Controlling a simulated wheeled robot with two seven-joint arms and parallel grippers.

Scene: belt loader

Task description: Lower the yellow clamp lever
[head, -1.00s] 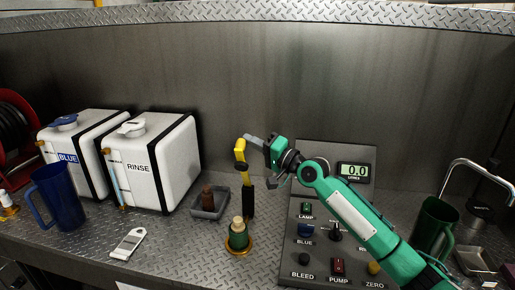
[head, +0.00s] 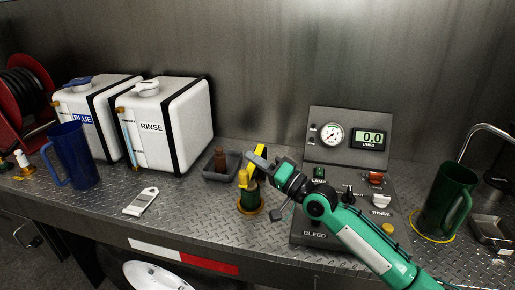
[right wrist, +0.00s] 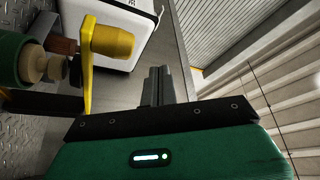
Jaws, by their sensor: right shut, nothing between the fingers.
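The yellow clamp lever (head: 261,158) is now low, beside the top of a green bottle (head: 250,199) that stands in a brass ring on the bench. Its yellow knob (right wrist: 110,42) and flat yellow bar (right wrist: 88,80) show in the right wrist view, close to the bottle's pale stopper (right wrist: 48,67). My right gripper (head: 256,157) is shut and empty, with its grey fingers at the lever in the head view. In the right wrist view the shut fingers (right wrist: 157,85) lie right of the knob, apart from it in the picture. The clamp's post is mostly hidden. My left gripper is not in view.
A grey tray with a brown bottle (head: 220,163) stands left of the clamp. The control panel (head: 335,143) is close on the right, under my right arm. White tanks (head: 180,115), a blue jug (head: 72,157) and a green jug (head: 446,200) stand farther out.

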